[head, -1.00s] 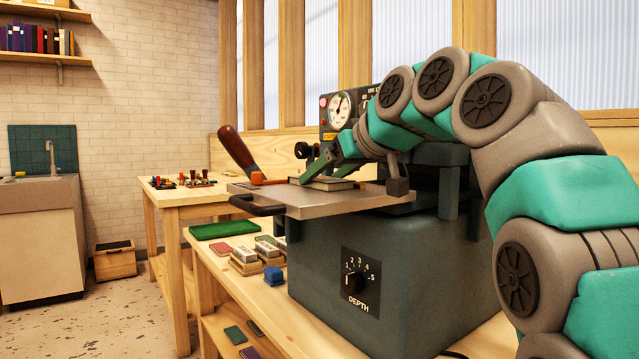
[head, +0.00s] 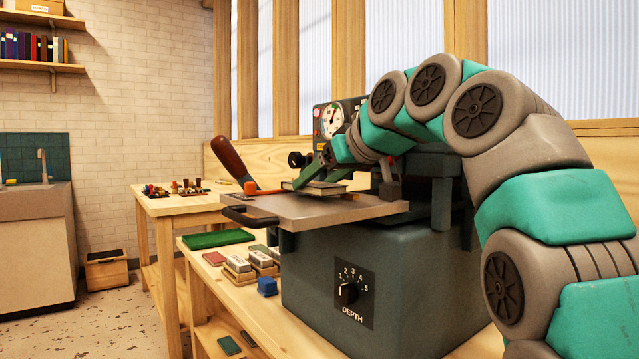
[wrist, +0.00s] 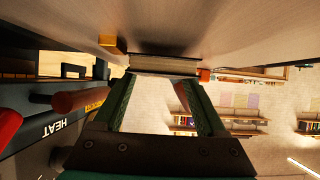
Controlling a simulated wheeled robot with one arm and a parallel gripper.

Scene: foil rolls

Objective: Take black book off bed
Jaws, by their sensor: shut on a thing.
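The black book (head: 328,187) lies flat at the bed's surface, its dark cover and pale page edge showing. The bed (head: 350,206) is the flat metal plate on top of the grey press. My gripper (head: 312,178) reaches down to the book from above and is shut on it. In the wrist view the book (wrist: 165,65) sits between the tips of my two green fingers (wrist: 165,78), close against the bed's broad surface (wrist: 215,30). I cannot tell whether the book still touches the bed.
A wooden-handled lever (head: 232,163) rises at the bed's left edge, with an orange block (head: 250,188) near it. The press's gauge head (head: 335,118) stands behind. Stamps and a green mat (head: 217,239) lie on the bench at left.

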